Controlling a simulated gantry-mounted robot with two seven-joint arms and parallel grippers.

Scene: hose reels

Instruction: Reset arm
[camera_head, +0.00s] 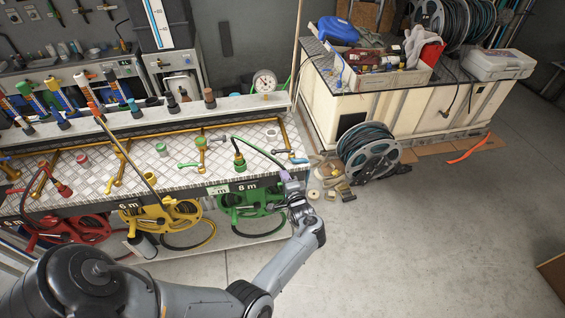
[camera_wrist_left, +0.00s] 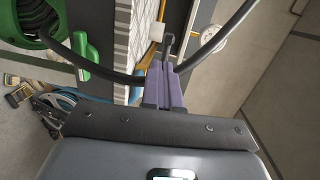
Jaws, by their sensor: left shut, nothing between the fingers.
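My left arm reaches from the lower left to the front right end of the workbench. My left gripper (camera_head: 285,176) has purple fingers and is beside the green hose reel (camera_head: 245,200), near the bench's front edge. In the left wrist view the purple fingers (camera_wrist_left: 165,86) are closed together and hold nothing. A dark hose (camera_head: 262,151) arcs from the green fitting (camera_head: 239,163) toward the gripper; in the wrist view it passes close to the fingers, and I cannot tell whether it touches them. My right arm and gripper are not in view.
A yellow reel (camera_head: 160,217) and a red reel (camera_head: 70,230) sit left of the green one. The bench's patterned top (camera_head: 130,179) carries several fittings. A big grey reel (camera_head: 369,152) stands beside the cream cabinet (camera_head: 410,112). The floor at right (camera_head: 440,230) is mostly clear.

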